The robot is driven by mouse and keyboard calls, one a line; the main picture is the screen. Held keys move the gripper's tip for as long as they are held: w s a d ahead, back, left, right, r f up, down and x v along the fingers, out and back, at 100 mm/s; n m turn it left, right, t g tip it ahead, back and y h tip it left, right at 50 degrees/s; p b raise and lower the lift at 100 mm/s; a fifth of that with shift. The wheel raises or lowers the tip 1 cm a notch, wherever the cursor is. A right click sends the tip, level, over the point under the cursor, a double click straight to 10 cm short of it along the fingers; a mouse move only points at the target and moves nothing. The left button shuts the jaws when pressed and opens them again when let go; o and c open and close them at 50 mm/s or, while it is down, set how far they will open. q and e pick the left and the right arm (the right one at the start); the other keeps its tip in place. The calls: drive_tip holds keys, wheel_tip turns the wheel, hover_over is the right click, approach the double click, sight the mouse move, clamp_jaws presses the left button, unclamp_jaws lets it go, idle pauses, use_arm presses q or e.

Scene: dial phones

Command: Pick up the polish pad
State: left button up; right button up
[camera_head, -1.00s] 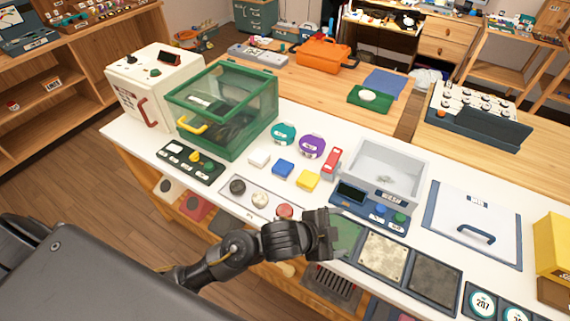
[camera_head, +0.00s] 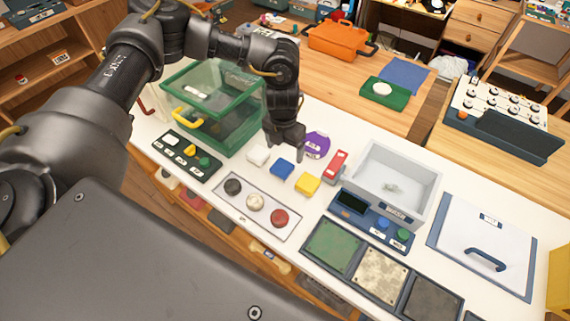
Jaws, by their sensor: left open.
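My left arm comes in from the left, and its gripper (camera_head: 286,150) points down over the white workbench (camera_head: 335,120), open, with nothing seen between its fingers. A round purple pad (camera_head: 316,145) lies just right of the fingers. The place of a round teal pad seen earlier is hidden behind the gripper. I cannot read which piece is labelled polish. My right gripper is not in view.
A green glass-sided box (camera_head: 218,110) stands left of the gripper. A red-topped piece (camera_head: 337,162) and a grey open bin (camera_head: 392,185) stand to the right.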

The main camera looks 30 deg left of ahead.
use_arm(q)
drive_tip(key=a, duration=0.1)
drive_tip(key=p, duration=0.2)
hover_over(282, 166)
wheel_tip(282, 166, down, 5)
drive_tip(key=shift+f, duration=0.25)
wheel_tip(282, 166, down, 4)
drive_tip(key=shift+s+r+p, duration=0.1)
drive_tip(key=shift+r+p, duration=0.05)
drive_tip(key=shift+p, duration=0.9)
drive_tip(key=shift+f, duration=0.45)
drive_tip(key=c, duration=1.1)
